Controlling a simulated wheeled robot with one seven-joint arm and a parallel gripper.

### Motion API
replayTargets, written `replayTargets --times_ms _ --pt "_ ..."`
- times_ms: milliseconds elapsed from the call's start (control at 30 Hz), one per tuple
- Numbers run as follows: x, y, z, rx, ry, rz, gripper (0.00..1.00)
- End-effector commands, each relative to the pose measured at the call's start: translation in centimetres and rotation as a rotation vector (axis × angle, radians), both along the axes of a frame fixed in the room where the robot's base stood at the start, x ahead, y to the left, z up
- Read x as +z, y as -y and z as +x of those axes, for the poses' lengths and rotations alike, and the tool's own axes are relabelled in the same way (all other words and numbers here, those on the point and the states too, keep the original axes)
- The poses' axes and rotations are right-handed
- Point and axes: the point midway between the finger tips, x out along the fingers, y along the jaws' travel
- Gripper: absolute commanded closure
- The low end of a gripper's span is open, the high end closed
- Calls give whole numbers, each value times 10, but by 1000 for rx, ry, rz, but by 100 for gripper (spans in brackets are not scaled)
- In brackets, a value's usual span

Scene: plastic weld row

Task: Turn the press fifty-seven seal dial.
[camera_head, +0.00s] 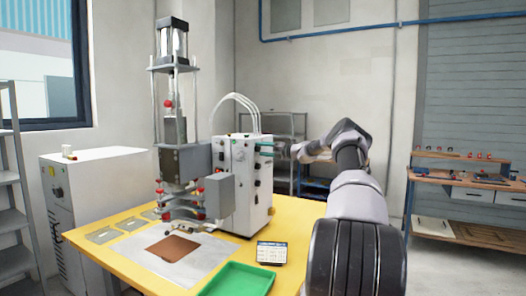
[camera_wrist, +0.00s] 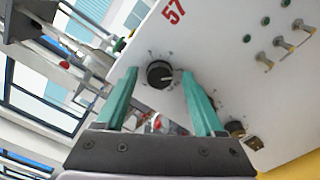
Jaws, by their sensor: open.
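The white control box (camera_head: 232,185) of the press stands on the yellow table in the head view. In the wrist view its white panel (camera_wrist: 215,35) carries a red number 57 (camera_wrist: 173,11). A round black dial (camera_wrist: 159,74) with a light pointer mark sits on that panel below the number. My gripper (camera_wrist: 160,76) has green fingers, open, one on each side of the dial in the picture. I cannot tell how far the tips are from the panel. In the head view my gripper (camera_head: 266,150) is by the box's right side, where I cannot make out the dial.
The press column (camera_head: 173,125) stands left of the box. Several switches (camera_wrist: 280,42) and a dark knob (camera_wrist: 235,129) share the panel. On the yellow table (camera_head: 300,213) are a green tray (camera_head: 240,280), a small display (camera_head: 272,252) and a brown sheet (camera_head: 173,249).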

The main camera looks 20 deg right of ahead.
Motion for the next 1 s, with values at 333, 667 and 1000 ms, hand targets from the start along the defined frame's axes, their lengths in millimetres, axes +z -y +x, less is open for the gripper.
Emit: replayTargets --times_ms 333,667,1000 --pt "0 0 0 0 0 0 100" --pt "0 0 0 -1 25 -34 100" --pt "0 1 -1 -1 165 -215 100"
